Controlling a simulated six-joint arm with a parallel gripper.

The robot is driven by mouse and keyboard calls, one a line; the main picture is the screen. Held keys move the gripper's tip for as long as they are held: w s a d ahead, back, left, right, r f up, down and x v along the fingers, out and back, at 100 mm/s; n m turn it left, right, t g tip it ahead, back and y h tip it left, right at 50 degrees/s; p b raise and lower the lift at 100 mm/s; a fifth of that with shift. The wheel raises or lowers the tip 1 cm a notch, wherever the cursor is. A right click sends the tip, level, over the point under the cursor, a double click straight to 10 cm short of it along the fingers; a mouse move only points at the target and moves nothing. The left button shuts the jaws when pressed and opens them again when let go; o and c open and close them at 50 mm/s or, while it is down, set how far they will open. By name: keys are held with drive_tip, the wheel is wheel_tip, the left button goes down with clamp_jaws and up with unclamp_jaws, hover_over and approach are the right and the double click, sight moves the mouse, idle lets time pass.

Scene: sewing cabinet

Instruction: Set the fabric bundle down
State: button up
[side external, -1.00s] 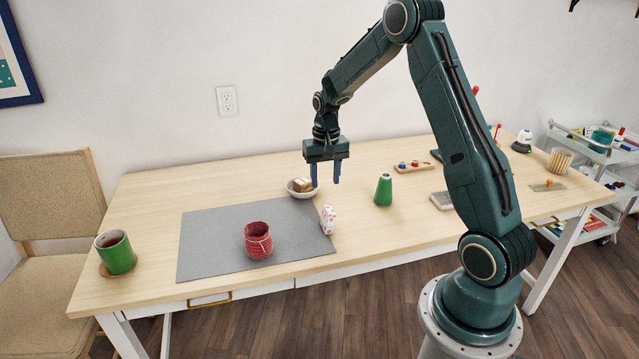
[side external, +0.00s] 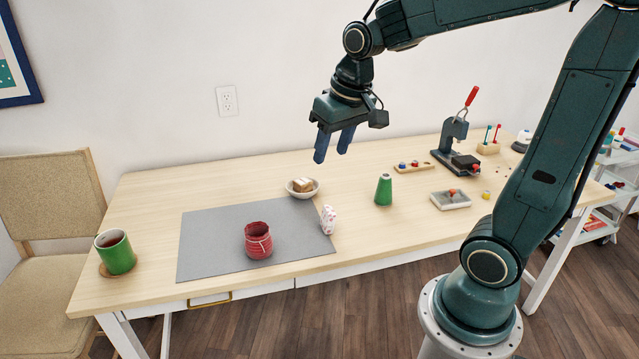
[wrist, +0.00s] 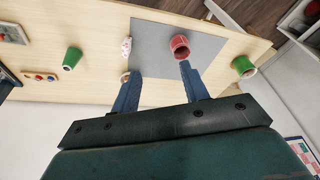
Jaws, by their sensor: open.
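The red fabric bundle (side external: 258,242), a rolled piece with a pale tie, stands upright on the grey mat (side external: 207,230). It also shows in the wrist view (wrist: 180,48) near the tip of one finger. My gripper (side external: 331,156) is open and empty, high above the back of the table and apart from the bundle. In the wrist view my fingers (wrist: 160,70) are spread with nothing between them. A small white piece with red marks (side external: 328,221) sits at the mat's right edge.
A bowl (side external: 302,193) holding a tan block sits behind the mat. A green spool (side external: 383,190) stands to the right, a green mug (side external: 115,252) at far left. A press (side external: 455,145) and a small tray (side external: 451,201) are farther right.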

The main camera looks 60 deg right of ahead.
drive_tip(key=s+a+r+n+t, duration=0.1)
drive_tip(key=s+a, duration=0.5)
drive_tip(key=s, duration=0.7)
drive_tip(key=n+t, duration=0.1)
drive_tip(key=n, duration=0.1)
drive_tip(key=shift+a+r+n+y, duration=0.35)
drive_tip(key=shift+a+n+y, duration=0.05)
